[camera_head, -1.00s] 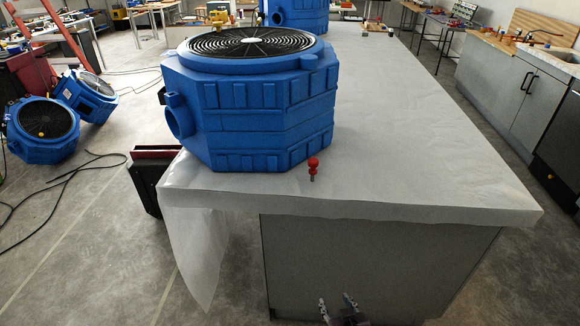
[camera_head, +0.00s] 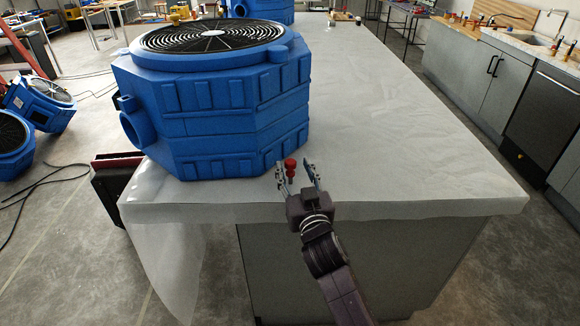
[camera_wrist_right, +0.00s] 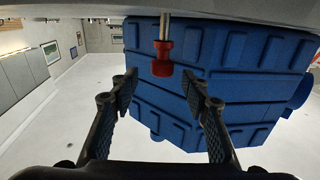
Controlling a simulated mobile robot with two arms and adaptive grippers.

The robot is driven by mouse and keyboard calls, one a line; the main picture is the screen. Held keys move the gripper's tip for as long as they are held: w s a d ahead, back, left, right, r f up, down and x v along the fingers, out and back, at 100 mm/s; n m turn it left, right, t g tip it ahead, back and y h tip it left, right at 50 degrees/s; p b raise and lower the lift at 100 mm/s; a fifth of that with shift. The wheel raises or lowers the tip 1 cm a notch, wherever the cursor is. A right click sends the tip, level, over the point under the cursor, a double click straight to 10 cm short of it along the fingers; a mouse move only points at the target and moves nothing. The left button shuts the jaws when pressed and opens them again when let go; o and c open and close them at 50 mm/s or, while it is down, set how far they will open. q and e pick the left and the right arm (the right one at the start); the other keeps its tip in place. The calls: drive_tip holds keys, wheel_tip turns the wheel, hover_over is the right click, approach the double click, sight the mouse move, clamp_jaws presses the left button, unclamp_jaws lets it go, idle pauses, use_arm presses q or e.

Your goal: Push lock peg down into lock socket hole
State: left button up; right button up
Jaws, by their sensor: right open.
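The lock peg (camera_head: 290,167) has a red knob on a metal shank and stands upright on the white-covered table, in front of the blue machine (camera_head: 215,110). My right gripper (camera_head: 296,173) is open at the table's front edge, with its fingers to the left and right of the peg. In the right wrist view, which looks upside down, the red knob (camera_wrist_right: 162,58) lies ahead of the open fingers (camera_wrist_right: 159,86), apart from both. A blue lug (camera_head: 279,50) juts from the machine's top rim; I cannot make out a socket hole. My left gripper is not in view.
The white-covered table (camera_head: 420,160) is clear to the right of the machine. Another blue machine (camera_head: 262,10) stands at the back. More blue units (camera_head: 42,102) lie on the floor at left. Grey cabinets (camera_head: 465,80) line the right side.

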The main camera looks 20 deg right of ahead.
sight(292, 166)
drive_tip(key=w, duration=0.3)
drive_tip(key=shift+f, duration=0.15)
drive_tip(key=shift+w, duration=0.35)
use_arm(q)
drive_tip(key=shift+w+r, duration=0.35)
use_arm(e)
drive_tip(key=c, duration=1.2)
